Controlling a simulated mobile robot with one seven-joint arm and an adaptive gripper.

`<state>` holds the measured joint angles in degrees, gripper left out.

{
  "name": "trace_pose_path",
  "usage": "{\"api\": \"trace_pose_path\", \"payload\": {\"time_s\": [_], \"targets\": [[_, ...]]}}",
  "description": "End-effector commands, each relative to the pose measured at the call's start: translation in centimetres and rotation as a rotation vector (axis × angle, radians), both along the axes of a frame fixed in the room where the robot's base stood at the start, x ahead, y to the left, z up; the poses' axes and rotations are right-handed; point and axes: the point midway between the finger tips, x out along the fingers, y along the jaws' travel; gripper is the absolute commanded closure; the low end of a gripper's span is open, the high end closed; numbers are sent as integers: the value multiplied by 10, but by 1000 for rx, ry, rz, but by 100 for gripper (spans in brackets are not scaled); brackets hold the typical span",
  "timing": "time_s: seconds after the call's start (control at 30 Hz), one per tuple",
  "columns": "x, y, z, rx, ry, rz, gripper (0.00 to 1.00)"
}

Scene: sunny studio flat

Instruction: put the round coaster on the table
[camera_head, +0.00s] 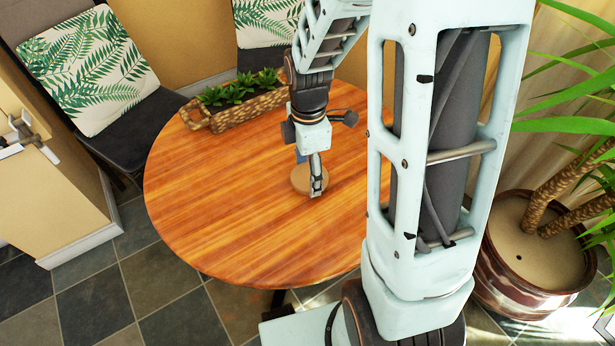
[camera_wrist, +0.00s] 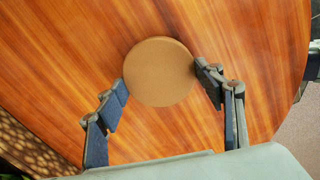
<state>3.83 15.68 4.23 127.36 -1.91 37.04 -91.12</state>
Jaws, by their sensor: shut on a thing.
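The round coaster (camera_head: 300,181) is a flat tan disc, low over the wooden table (camera_head: 220,225) or on it; I cannot tell if a small gap lies under it. My gripper (camera_head: 315,180) points down over the table and is shut on the coaster, partly hiding it in the head view. In the wrist view, the coaster (camera_wrist: 160,72) sits between my gripper's two fingers (camera_wrist: 163,80), one at its left edge and one at its right edge. It looks level with the tabletop.
A woven planter with green plants (camera_head: 237,103) stands at the table's back edge. Chairs with leaf-print cushions (camera_head: 88,70) stand behind the table. A large potted plant (camera_head: 530,250) is at the right. The left and front of the tabletop are clear.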

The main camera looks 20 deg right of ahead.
Motion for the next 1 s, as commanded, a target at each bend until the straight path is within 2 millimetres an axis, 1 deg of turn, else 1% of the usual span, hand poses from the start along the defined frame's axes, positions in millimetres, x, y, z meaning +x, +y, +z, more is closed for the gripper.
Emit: {"api": "trace_pose_path", "payload": {"time_s": [0.03, 0.1, 0.4, 0.53, 0.57, 0.67, 0.7, 1.0], "targets": [[-1, 1, -10, 0, 4, 2, 66], [0, 1, -16, 0, 1, 2, 66], [0, 1, -17, 0, -1, 2, 66], [0, 1, -21, 0, 0, 2, 66], [0, 1, -20, 0, 0, 2, 34], [0, 1, -20, 0, 0, 2, 24], [0, 1, -20, 0, 0, 2, 20], [0, 1, -18, 0, -1, 2, 20]]}}
